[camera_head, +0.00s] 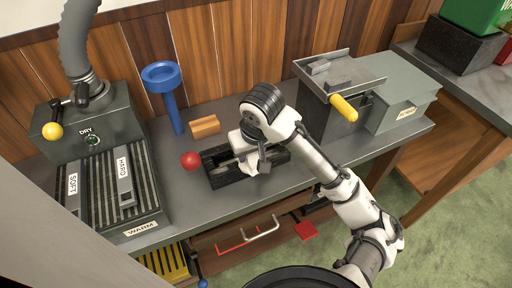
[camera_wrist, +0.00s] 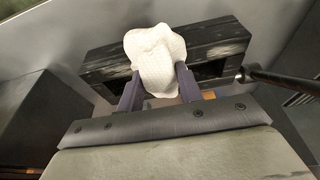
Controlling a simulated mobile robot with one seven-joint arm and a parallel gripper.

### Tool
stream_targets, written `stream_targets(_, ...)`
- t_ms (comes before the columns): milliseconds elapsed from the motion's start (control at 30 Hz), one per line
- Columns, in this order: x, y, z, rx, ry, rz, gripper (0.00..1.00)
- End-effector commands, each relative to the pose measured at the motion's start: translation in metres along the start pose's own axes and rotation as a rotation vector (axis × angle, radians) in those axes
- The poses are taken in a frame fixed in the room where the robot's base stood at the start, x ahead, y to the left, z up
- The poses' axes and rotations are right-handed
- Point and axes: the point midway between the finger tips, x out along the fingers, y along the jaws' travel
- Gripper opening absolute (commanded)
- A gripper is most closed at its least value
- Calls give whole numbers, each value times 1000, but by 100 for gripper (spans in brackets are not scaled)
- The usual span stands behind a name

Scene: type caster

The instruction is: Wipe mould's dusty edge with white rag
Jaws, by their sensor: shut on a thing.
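The mould (camera_head: 222,181) is a dark, long, open box on the grey bench in the head view. In the wrist view the mould (camera_wrist: 218,42) lies beyond my fingers, with pale dusty scuffs along its edges. My gripper (camera_wrist: 157,86) is shut on the white rag (camera_wrist: 157,50), which is bunched up between the fingertips. The rag overlaps the middle of the mould in the wrist view; I cannot tell whether it touches the edge. In the head view my gripper (camera_head: 258,162) is over the mould, and my wrist hides part of both.
A red ball (camera_head: 190,160) is at the mould's left end. An orange-brown block (camera_head: 205,126) and a blue stand (camera_head: 170,100) are behind. A machine with slotted racks (camera_head: 105,190) is left; a grey machine with a yellow handle (camera_head: 344,107) is right. A dark rod (camera_wrist: 285,80) shows in the wrist view.

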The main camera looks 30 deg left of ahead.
Motion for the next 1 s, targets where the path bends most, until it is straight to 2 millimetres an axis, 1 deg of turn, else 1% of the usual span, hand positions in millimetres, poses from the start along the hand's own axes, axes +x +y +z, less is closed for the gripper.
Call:
stream_targets(333, -1, -31, 0, -6, -4, -4, 17)
stream_targets(633, -1, -42, 0, -6, -5, -5, 17)
stream_targets(1000, -3, -72, 0, -5, -3, -3, 17)
